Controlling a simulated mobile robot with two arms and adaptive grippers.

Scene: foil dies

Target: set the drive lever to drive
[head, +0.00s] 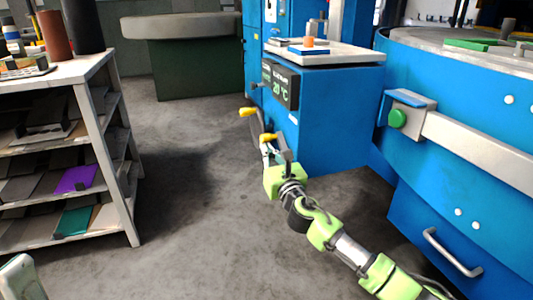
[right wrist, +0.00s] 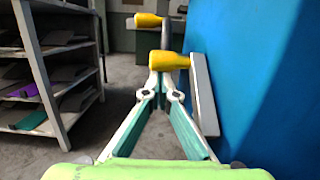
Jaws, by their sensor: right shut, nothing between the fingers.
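Two levers with yellow handles are on the left side of the blue machine (head: 330,115). The farther yellow handle (head: 248,112) also shows in the right wrist view (right wrist: 148,20). The nearer yellow handle (head: 268,137) also shows there (right wrist: 174,66), right at my fingertips. I see no label telling which one is the drive lever. My right gripper (head: 268,150) is shut and empty, its tips (right wrist: 160,72) at the nearer handle. I cannot tell if they touch it. My left gripper is not in view.
A dark display (head: 284,84) is on the machine above the levers. A shelf rack (head: 112,150) stands at the left. A blue round-topped machine (head: 460,110) with a green button (head: 398,118) stands at the right. The grey floor (head: 190,200) between them is clear.

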